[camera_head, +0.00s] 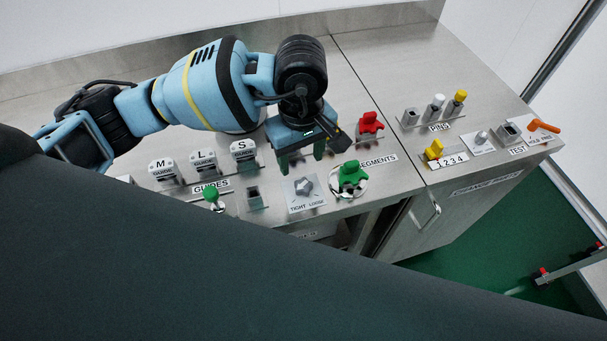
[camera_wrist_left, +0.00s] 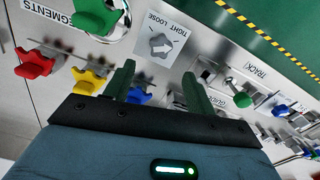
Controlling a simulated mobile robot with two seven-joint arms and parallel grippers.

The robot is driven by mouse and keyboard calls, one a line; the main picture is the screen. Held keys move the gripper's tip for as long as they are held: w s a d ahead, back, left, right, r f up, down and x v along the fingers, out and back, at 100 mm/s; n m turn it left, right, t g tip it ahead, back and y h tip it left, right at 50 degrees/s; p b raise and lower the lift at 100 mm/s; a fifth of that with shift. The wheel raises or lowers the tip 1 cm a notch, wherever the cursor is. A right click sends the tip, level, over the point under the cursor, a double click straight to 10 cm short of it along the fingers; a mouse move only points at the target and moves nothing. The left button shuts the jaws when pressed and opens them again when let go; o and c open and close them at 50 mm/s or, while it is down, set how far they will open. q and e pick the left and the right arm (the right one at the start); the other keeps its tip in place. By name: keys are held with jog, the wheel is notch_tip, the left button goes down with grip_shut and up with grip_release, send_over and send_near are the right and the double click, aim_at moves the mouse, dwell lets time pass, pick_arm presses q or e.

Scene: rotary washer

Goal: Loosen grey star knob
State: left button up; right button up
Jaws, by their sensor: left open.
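The grey star knob (camera_head: 304,186) sits on a light plate marked TIGHT and LOOSE near the front edge of the steel counter. It also shows in the left wrist view (camera_wrist_left: 160,45), with an arrow mark on the plate. My left gripper (camera_head: 301,160) is above and behind the knob, apart from it, with its fingers pointing down. In the left wrist view its two dark green fingers (camera_wrist_left: 158,82) are spread with nothing held between them. The knob lies ahead of the fingertips. My right gripper is not in either view.
A green star knob (camera_head: 352,177) stands close right of the grey knob, with a red one (camera_head: 370,124) behind it. GUIDE blocks (camera_head: 203,160) and a small green-topped lever (camera_head: 211,194) are to the left. Pins (camera_head: 437,106) and an orange handle (camera_head: 543,126) stand at the right.

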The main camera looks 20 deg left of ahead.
aim_at(302, 183)
pick_arm(q)
jog(key=shift+f, duration=3.9)
jog(key=c, duration=1)
jog(key=shift+o, duration=0.2)
